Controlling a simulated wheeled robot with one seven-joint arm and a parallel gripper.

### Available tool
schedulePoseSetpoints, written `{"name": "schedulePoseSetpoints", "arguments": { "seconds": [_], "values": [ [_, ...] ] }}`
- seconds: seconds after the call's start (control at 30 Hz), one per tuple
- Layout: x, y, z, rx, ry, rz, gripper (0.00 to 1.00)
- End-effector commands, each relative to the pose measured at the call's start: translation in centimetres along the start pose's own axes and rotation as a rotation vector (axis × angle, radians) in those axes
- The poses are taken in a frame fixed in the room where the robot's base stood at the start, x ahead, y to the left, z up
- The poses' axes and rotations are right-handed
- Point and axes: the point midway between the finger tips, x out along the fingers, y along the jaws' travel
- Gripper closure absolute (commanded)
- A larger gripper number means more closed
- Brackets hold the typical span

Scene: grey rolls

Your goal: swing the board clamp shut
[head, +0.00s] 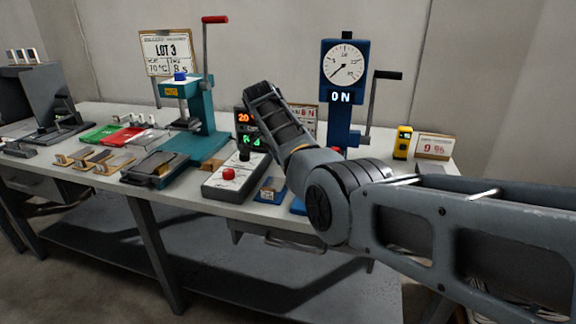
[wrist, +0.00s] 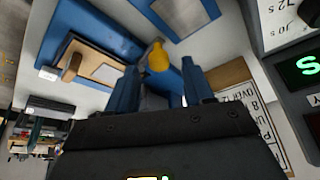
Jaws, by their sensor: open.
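In the wrist view, a yellow rounded knob (wrist: 158,57) shows just past the fingertips of my gripper (wrist: 160,68). I cannot tell whether it lies between them or beyond. The gripper's two blue fingers stand apart with nothing held. Behind the knob is a blue fixture (wrist: 108,33) with a pale board (wrist: 97,67) and a tan block on it; the knob seems to belong to its clamp. I cannot tell the clamp's angle. In the head view my arm hides the clamp, and I cannot make out the fingers. Only some blue base (head: 298,207) shows below the arm.
A blue dial press (head: 343,90) with a crank stands behind my arm. A timer box (head: 243,122) is close by; it also fills the wrist view's right edge (wrist: 300,90). A teal press (head: 205,110) stands left. A yellow device (head: 402,142) sits right.

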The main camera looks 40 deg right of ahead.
Motion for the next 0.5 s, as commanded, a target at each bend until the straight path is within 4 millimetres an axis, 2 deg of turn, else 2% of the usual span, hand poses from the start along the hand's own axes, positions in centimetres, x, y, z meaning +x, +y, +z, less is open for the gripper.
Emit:
{"name": "schedulePoseSetpoints", "arguments": {
  "seconds": [0.03, 0.2, 0.33, 0.5],
  "values": [
    [-1.0, -0.1, 0.0, 0.000, 0.001, -0.004, 0.48],
    [-3.7, -0.1, 0.0, 0.000, 0.001, -0.003, 0.48],
    [-5.1, -0.1, 0.0, 0.001, 0.001, -0.002, 0.48],
    [-5.7, 0.0, 0.0, 0.000, 0.000, -0.001, 0.48]
  ]
}}
